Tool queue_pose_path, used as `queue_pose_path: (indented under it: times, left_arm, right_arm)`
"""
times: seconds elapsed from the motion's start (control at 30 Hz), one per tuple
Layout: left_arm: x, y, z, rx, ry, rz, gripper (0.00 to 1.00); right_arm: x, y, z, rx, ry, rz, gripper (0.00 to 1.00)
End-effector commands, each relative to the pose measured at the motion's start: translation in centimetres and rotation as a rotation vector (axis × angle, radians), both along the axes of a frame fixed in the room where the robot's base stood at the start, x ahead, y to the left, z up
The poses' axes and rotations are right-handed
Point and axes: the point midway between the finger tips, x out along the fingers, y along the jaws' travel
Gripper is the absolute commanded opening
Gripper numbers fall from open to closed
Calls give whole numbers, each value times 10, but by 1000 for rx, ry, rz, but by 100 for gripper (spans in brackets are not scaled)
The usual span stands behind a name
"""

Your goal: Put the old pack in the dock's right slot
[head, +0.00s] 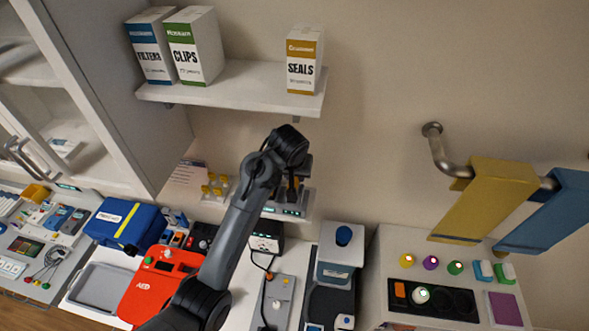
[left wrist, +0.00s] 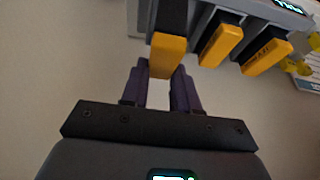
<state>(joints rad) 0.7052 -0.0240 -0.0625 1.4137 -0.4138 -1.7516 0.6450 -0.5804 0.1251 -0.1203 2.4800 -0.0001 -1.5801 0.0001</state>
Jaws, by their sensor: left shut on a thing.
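A grey dock (head: 286,211) with small green lights is on the wall below the shelf, partly hidden by my left arm. In the left wrist view the dock (left wrist: 258,10) holds two dark packs with yellow ends, a middle one (left wrist: 221,46) and an outer one (left wrist: 266,57). My left gripper (head: 294,190) is at the dock's right part. Its purple fingers (left wrist: 160,84) are shut on the yellow end of another dark pack (left wrist: 168,53). This pack lines up with the dock's end slot, leftmost in the wrist view; how deep it sits cannot be told.
A shelf (head: 240,88) with boxes is above the dock. Small yellow pieces (head: 215,186) are left of it. Yellow (head: 485,200) and blue (head: 548,212) hanging pieces are at right.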

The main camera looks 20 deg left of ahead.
Motion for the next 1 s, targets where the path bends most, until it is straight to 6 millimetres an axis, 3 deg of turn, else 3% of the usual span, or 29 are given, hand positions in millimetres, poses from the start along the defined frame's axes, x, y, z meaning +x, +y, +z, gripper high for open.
queue_pose_path:
  times: [1.0]
  left_arm:
    - [12, 0, 0, 1, 1, -4, 0]
  right_arm:
    - [0, 2, 0, 9, 0, -7, 43]
